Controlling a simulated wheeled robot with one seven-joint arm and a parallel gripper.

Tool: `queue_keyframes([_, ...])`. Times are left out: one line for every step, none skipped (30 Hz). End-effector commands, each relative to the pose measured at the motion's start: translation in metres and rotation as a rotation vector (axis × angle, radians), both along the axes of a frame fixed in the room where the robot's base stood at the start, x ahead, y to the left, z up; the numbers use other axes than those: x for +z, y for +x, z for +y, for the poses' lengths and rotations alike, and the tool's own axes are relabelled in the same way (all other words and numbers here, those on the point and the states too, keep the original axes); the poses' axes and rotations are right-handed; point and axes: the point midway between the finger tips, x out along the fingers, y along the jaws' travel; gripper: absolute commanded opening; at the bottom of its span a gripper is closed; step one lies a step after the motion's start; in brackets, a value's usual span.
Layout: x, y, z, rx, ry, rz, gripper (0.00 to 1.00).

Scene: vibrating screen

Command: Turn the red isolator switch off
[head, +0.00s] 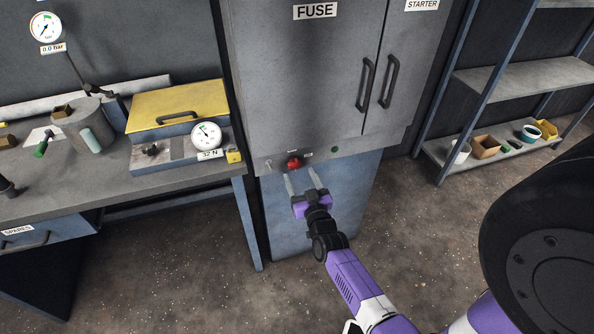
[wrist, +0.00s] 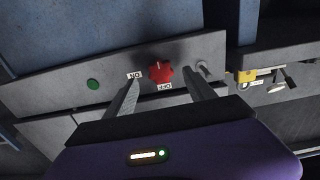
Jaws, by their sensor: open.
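The red isolator switch (head: 293,162) is a knob on the lower strip of the grey cabinet (head: 300,90). In the wrist view the red knob (wrist: 161,72) shows between an ON label (wrist: 134,76) and an OFF label (wrist: 165,87), both upside down. Which label the knob points at is too small to tell. My gripper (head: 302,183) is open and empty, just in front of and below the knob. In the wrist view its two fingers (wrist: 160,90) stand either side of the knob, apart from it as far as I can see.
A green button (head: 335,149) sits on the strip right of the knob. A workbench (head: 110,185) with a yellow-lidded box (head: 178,104) and gauge (head: 206,135) stands at the left. A shelf rack (head: 500,80) stands at the right. The floor in front is clear.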

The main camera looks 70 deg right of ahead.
Motion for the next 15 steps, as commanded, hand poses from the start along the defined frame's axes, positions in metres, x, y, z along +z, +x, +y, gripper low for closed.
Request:
queue_keyframes([0.000, -0.006, 0.007, 0.000, 0.001, 0.001, 0.63])
queue_keyframes([-0.001, -0.008, 0.010, 0.001, 0.001, 0.001, 0.63])
queue_keyframes([-0.001, -0.011, 0.014, 0.001, 0.001, 0.001, 0.63])
queue_keyframes([-0.001, -0.013, 0.016, 0.001, 0.000, 0.000, 0.63])
queue_keyframes([-0.001, -0.015, 0.019, 0.001, 0.000, 0.000, 0.63])
queue_keyframes([-0.001, -0.017, 0.021, 0.001, 0.000, 0.000, 0.63])
queue_keyframes([0.000, -0.018, 0.022, 0.000, 0.000, 0.000, 0.63])
queue_keyframes([0.000, -0.019, 0.023, 0.000, -0.001, -0.001, 0.63])
queue_keyframes([0.000, -0.020, 0.024, 0.000, -0.001, -0.001, 0.63])
queue_keyframes([0.000, -0.021, 0.025, 0.000, -0.001, -0.001, 0.63])
queue_keyframes([0.000, -0.021, 0.025, 0.000, -0.001, -0.001, 0.63])
queue_keyframes([0.000, -0.021, 0.025, 0.000, -0.001, -0.001, 0.63])
queue_keyframes([0.000, -0.021, 0.025, 0.000, -0.001, -0.001, 0.63])
queue_keyframes([0.000, -0.021, 0.025, 0.000, -0.001, -0.001, 0.63])
queue_keyframes([0.000, -0.021, 0.025, 0.000, -0.001, -0.001, 0.63])
